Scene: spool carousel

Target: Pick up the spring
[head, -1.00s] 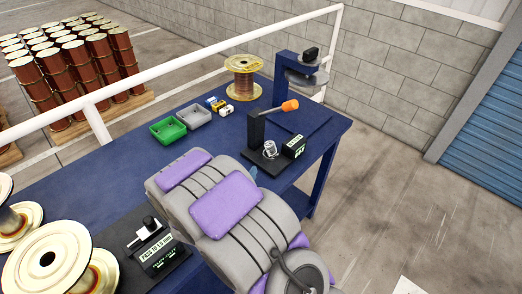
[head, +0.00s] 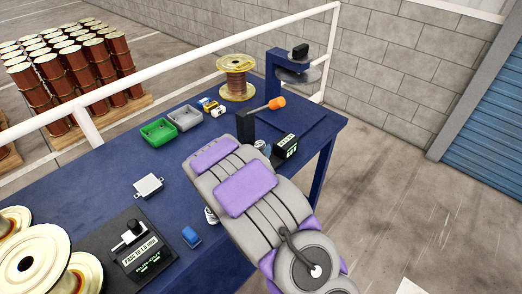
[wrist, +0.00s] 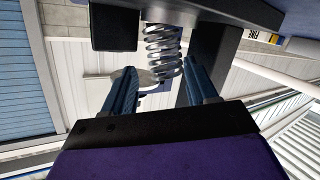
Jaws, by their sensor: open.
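The spring (wrist: 163,52) is a silver coil. In the wrist view it shows beyond my fingertips, roughly in line with the gap between them, against the dark parts of a test stand. My gripper (wrist: 160,80) is open, with one blue finger on each side of the gap, and nothing is clamped. I cannot tell whether either finger touches the coil. In the head view my arm hides most of the spring's place, and a blue finger (head: 262,147) shows beside the stand's black post (head: 245,126).
The stand has a display box (head: 285,147) and an orange-knobbed lever (head: 277,103). On the blue table (head: 95,183) are a green bin (head: 158,133), a grey bin (head: 185,118), a copper spool (head: 237,78), a silver block (head: 148,186) and a small blue item (head: 191,237). A second gauge (head: 139,252) stands at the front.

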